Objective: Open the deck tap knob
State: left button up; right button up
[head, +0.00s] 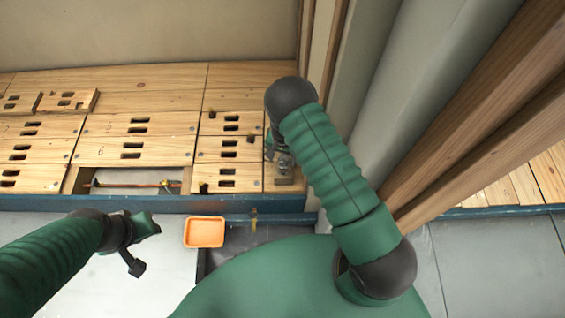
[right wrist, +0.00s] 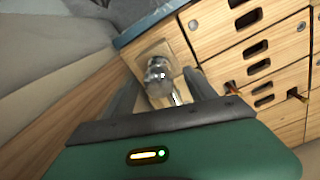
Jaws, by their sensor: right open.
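The deck tap (head: 285,168) stands on a small wooden block at the right end of the plank deck in the head view, partly hidden by my right arm. In the right wrist view its rounded, shiny metal knob (right wrist: 158,72) sits between my right fingers, with a pale metallic part below it. My right gripper (right wrist: 163,80) is open, with one finger on each side of the knob; I cannot tell whether either touches it. In the head view my right gripper (head: 272,146) is mostly hidden by its arm. My left gripper (head: 146,246) hangs over the floor, away from the tap.
An orange tray (head: 204,232) lies in front of the blue deck edge (head: 130,204). An opening in the deck shows a copper pipe (head: 135,185). Slotted wooden panels (head: 124,125) cover the deck. Grey wall and wooden studs (head: 455,100) stand close on the right.

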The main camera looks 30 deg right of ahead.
jog(key=shift+d+f, duration=0.2)
jog(key=shift+f, duration=0.3)
jog(key=shift+d+f, duration=0.2)
jog(key=shift+f, duration=0.3)
jog(key=shift+a, duration=0.1)
jog(key=shift+c, duration=0.2)
jog(key=shift+a+r, duration=0.1)
jog(key=shift+a, duration=0.05)
jog(key=c, duration=1.3)
